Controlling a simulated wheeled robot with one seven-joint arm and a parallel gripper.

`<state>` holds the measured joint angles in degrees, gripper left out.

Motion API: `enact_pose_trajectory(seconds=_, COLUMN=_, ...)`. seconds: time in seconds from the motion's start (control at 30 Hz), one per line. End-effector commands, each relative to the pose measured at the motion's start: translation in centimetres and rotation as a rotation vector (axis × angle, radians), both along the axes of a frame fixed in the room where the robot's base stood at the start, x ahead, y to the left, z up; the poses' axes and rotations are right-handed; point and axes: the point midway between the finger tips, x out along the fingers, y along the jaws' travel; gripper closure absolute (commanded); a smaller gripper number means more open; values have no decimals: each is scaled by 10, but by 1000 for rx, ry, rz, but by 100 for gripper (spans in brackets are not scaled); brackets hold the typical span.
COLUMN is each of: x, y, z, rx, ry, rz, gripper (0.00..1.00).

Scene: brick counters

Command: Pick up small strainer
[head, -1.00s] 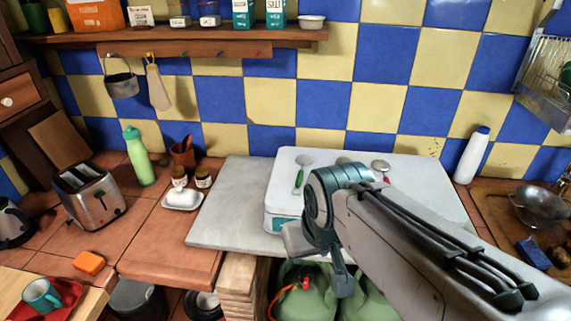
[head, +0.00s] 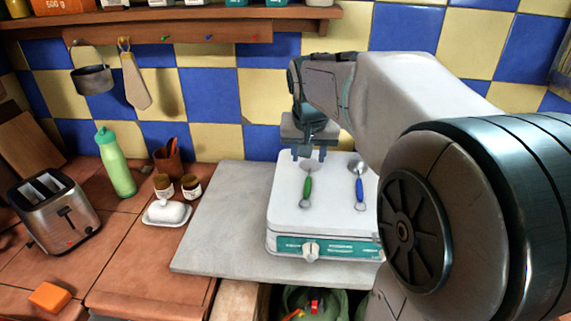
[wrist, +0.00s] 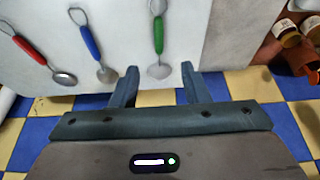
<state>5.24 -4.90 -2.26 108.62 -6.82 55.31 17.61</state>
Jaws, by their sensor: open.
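Three similar small round-headed utensils lie on the white stove top. I cannot tell if their heads are mesh. The green-handled one (head: 307,188) lies just in front of and below my gripper; in the wrist view its handle (wrist: 158,36) points away from me. The blue-handled one (head: 359,188) lies to its right; it also shows in the wrist view (wrist: 91,42). The red-handled one (wrist: 29,49) shows only in the wrist view. My gripper (head: 308,156) is open and empty, pointing down. In the wrist view, the green one's head appears between the fingertips (wrist: 160,73).
The white stove (head: 287,219) stands on a grey slab (head: 215,230). A butter dish (head: 167,214), two jars and a green bottle (head: 115,165) stand to the left. A tiled wall is close behind. A shelf (head: 170,26) with a hanging pot (head: 92,79) is above.

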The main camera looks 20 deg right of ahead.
Motion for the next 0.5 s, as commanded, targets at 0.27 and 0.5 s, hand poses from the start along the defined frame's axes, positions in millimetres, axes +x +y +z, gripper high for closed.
enact_pose_trajectory(seconds=0.27, x=35, y=-19, z=-18, rx=-5, ry=-9, rz=-69, gripper=58)
enact_pose_trajectory(seconds=0.5, x=50, y=-27, z=-60, rx=-5, ry=-5, rz=-69, gripper=58)
